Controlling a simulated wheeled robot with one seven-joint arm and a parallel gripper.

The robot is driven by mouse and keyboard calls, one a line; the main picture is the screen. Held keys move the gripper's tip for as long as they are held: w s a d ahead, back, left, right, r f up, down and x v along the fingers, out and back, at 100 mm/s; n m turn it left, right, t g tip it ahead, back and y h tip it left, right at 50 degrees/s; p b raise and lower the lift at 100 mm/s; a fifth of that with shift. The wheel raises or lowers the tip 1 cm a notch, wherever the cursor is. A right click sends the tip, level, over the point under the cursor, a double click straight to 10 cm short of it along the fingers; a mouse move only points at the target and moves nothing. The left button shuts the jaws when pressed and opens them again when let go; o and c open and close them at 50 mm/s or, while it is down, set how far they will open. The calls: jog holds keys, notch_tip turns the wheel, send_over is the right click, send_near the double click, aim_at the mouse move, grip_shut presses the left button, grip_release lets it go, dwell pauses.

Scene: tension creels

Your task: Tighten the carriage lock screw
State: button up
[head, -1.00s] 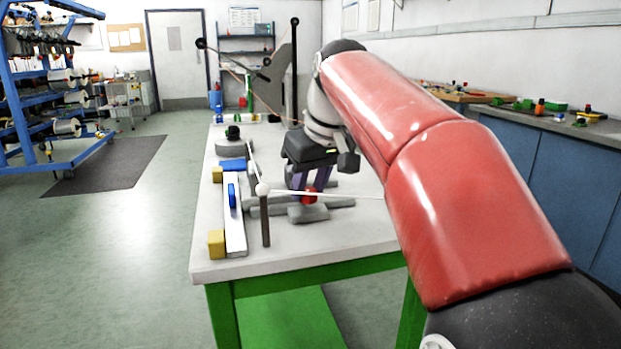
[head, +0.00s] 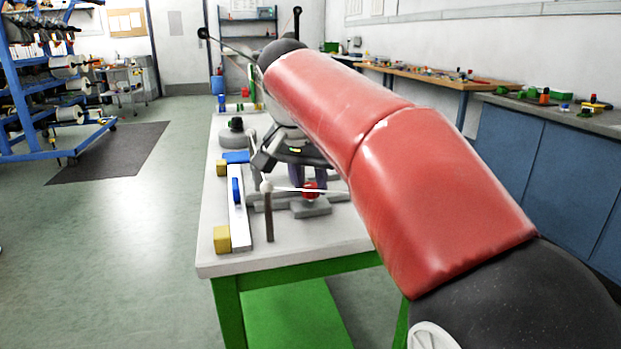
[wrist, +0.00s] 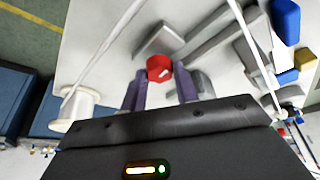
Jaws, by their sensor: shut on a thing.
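The red knob (head: 310,188), seemingly the carriage lock screw, sits on a grey block on the bench. In the wrist view the red knob (wrist: 158,67), with a small white mark on its top, lies between the two purple fingers of my gripper (wrist: 161,84). My gripper (head: 303,178) points down and is shut on the knob. The arm and the gripper body hide part of the fingers and carriage in the head view. The grey carriage block (wrist: 158,40) and the grey rail (wrist: 208,34) show beside the knob.
A pale thread crosses close to the knob, beside a brown post (head: 269,216). A white strip with a blue piece (head: 236,190) and yellow blocks (head: 222,239) lie at the bench's left. A white spool (wrist: 80,108) shows in the wrist view.

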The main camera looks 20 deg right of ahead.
jog(key=m+g, duration=0.1)
jog(key=m, duration=0.1)
jog(key=m+h, duration=0.1)
jog(key=m, duration=0.2)
jog(key=shift+w+a+m+g, duration=0.1)
jog(key=shift+w+m+g, duration=0.05)
jog(key=shift+m+g, duration=0.2)
dwell(0.4)
jog(key=o, duration=1)
jog(key=shift+v, duration=3.95)
jog(key=shift+a, duration=0.1)
